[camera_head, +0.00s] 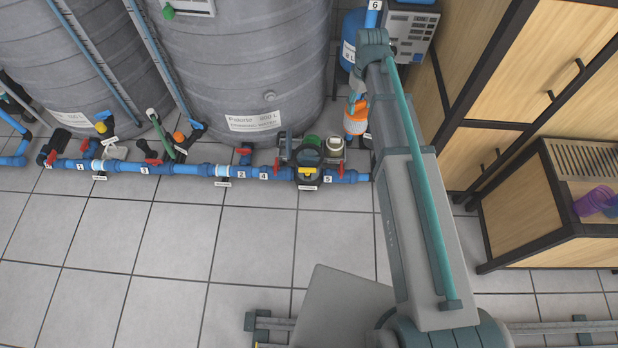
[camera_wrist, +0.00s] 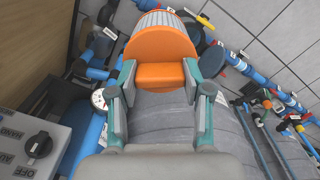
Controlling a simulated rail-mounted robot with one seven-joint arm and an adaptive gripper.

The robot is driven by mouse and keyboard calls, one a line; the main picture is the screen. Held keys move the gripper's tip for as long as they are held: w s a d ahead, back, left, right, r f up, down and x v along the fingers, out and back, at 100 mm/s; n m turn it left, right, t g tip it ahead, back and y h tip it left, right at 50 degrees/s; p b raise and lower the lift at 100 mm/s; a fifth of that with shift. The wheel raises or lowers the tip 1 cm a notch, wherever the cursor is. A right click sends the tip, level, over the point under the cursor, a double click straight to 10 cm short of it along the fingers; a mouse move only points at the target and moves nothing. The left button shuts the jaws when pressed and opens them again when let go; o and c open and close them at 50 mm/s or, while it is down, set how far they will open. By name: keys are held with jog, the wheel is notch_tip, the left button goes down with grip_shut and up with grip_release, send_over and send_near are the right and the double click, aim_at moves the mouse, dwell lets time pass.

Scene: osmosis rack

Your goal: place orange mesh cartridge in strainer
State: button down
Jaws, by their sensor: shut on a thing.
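The orange mesh cartridge (camera_wrist: 158,46) fills the upper middle of the wrist view, with an orange body and a pale ribbed mesh at its far end. My gripper (camera_wrist: 159,84) is shut on its orange block, one finger on each side. In the head view the cartridge (camera_head: 355,117) hangs beside my arm, to the upper right of the pipe fittings; my fingers are largely hidden there.
Large grey tanks (camera_head: 245,60) stand behind the blue pipe run (camera_head: 187,169), which has red-handled valves. Wooden cabinets (camera_head: 515,85) and a bench with a purple coil (camera_head: 597,203) are at right. A control box (camera_wrist: 35,140) shows at lower left. Tiled floor in front is open.

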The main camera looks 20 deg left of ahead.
jog(key=w+a+f+n+b, duration=0.1)
jog(key=a+f+n+b, duration=0.6)
jog(key=f, duration=0.5)
jog(key=a+f+n+b, duration=0.4)
jog(key=a+f+b, duration=0.5)
jog(key=f, duration=0.2)
notch_tip(320, 180, down, 18)
jog(key=b, duration=0.7)
jog(key=shift+w+a+f, duration=0.15)
jog(key=shift+a, duration=0.15)
jog(key=shift+f, duration=0.1)
jog(key=c, duration=0.5)
grip_release()
